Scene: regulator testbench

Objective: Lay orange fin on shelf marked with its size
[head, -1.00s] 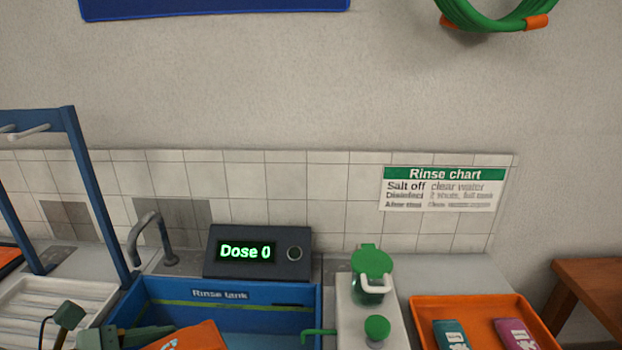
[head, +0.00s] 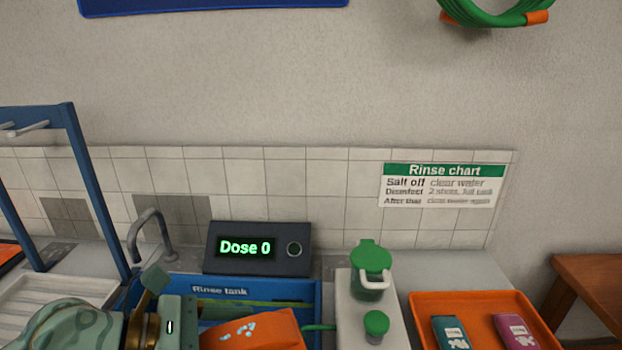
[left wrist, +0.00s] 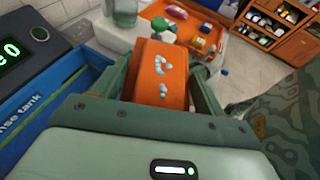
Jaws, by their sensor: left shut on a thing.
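The orange fin (head: 255,330) is at the bottom of the head view, over the rinse tank, with pale blue marks on its face. It also shows in the left wrist view (left wrist: 158,75), between the two fingers. My left gripper (left wrist: 165,85) is shut on it. In the head view, the lower part of the fin is cut off by the frame edge. A wooden shelf unit (left wrist: 306,41) with several small items stands at the top right of the left wrist view. I cannot read any size marks on it. My right gripper is not in view.
The blue rinse tank (head: 290,291) lies under the fin, with the dose box (head: 220,262) behind it. A white pump unit with a green-lidded jar (head: 369,287) stands right of the tank. Further right is an orange tray (head: 420,312) with two packets. A blue rack (head: 92,185) stands left.

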